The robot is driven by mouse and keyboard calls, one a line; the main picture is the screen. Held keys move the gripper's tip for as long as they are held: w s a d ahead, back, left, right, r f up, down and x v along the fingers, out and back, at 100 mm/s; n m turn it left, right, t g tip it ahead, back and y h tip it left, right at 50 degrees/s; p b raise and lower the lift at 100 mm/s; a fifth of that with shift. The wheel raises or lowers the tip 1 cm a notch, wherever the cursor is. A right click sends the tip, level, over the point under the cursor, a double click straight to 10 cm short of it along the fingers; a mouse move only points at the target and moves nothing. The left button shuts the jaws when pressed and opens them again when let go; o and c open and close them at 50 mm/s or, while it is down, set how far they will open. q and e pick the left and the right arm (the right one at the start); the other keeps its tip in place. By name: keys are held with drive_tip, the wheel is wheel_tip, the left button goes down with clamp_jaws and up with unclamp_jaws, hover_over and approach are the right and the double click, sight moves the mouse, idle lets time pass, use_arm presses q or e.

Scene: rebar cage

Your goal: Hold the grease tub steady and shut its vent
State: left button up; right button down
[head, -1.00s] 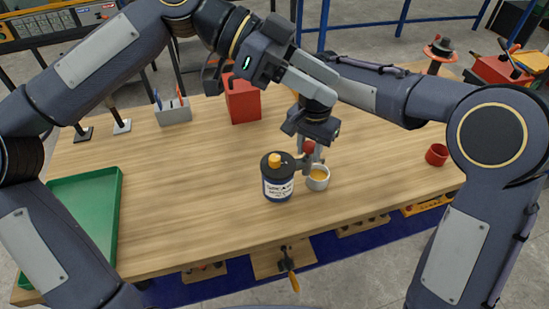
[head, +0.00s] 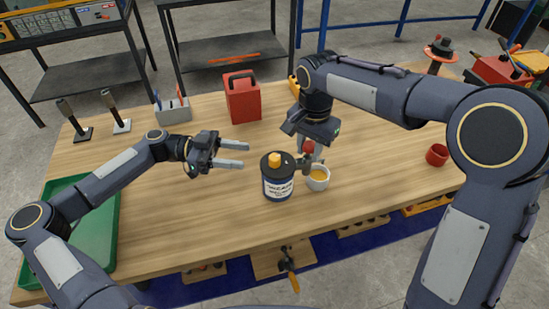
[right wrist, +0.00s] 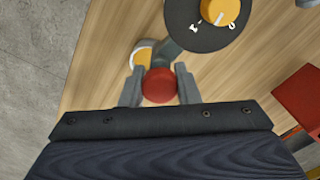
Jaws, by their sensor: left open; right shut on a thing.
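The grease tub (head: 278,188) stands upright on the bench, dark blue with a white label and a black lid. On its lid is an orange knob (head: 274,159); the right wrist view shows this knob (right wrist: 221,10) beside two white marks, its setting unclear. A tap with a red knob (right wrist: 159,86) sticks out of the tub's side, over a white cup (head: 318,179) with yellow content. My right gripper (right wrist: 160,78) is shut on the red knob, a finger on each side. My left gripper (head: 240,155) is open and empty, left of the tub, fingers pointing towards it.
A red box (head: 242,102) stands behind the tub. A green tray (head: 108,225) lies at the left. A grey pen holder (head: 173,112) is at the back left, a red cup (head: 437,155) at the right. The bench (head: 180,215) left of the tub is clear.

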sight(274, 157)
use_arm(q)
drive_tip(key=d, duration=0.6)
drive_tip(key=s+d, duration=0.1)
drive_tip(key=d, duration=0.2)
drive_tip(key=shift+s+d, duration=0.1)
drive_tip(key=shift+d, duration=0.25)
drive_tip(key=c, duration=1)
drive_tip(key=shift+o, duration=0.2)
